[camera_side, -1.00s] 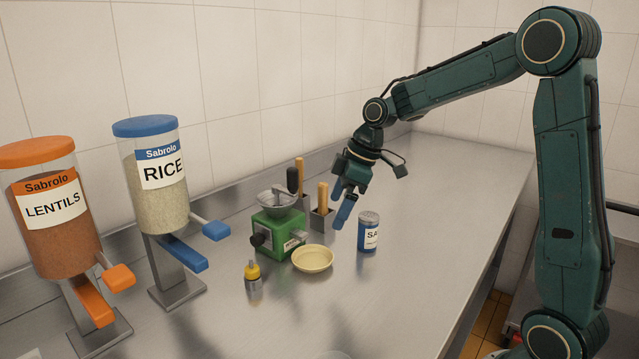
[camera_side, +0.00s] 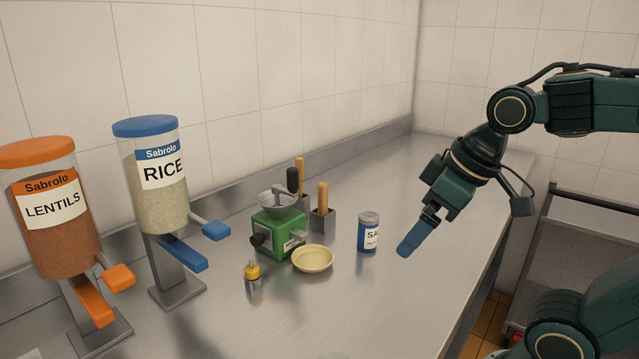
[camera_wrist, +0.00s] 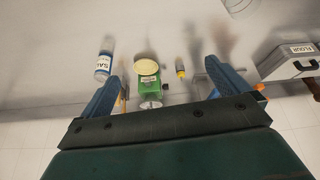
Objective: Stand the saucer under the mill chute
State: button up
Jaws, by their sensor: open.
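The pale yellow saucer (camera_side: 313,259) lies upright on the steel counter, close against the front right of the green mill (camera_side: 279,232). The mill has a metal hopper on top. The chute cannot be made out, so I cannot tell whether the saucer is beneath it. In the wrist view the saucer (camera_wrist: 147,67) shows beside the green mill (camera_wrist: 150,84), between my fingers in the picture but far beyond them. My gripper (camera_side: 409,247) is open and empty, above the counter right of the salt tin. It also shows in the wrist view (camera_wrist: 162,69).
The blue salt tin (camera_side: 369,232) stands between my gripper and the saucer. A small yellow-capped bottle (camera_side: 252,275) stands left of the saucer. Wooden-handled tools (camera_side: 322,205) stand behind the mill. Rice (camera_side: 156,180) and lentils (camera_side: 55,208) dispensers are left. A flour box (camera_wrist: 293,61) shows in the wrist view.

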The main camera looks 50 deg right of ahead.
jog(key=shift+m, duration=0.7)
jog(key=shift+s+f, duration=0.3)
jog(key=shift+s, duration=0.7)
jog(key=shift+s+f, duration=0.25)
jog(key=shift+s, duration=0.75)
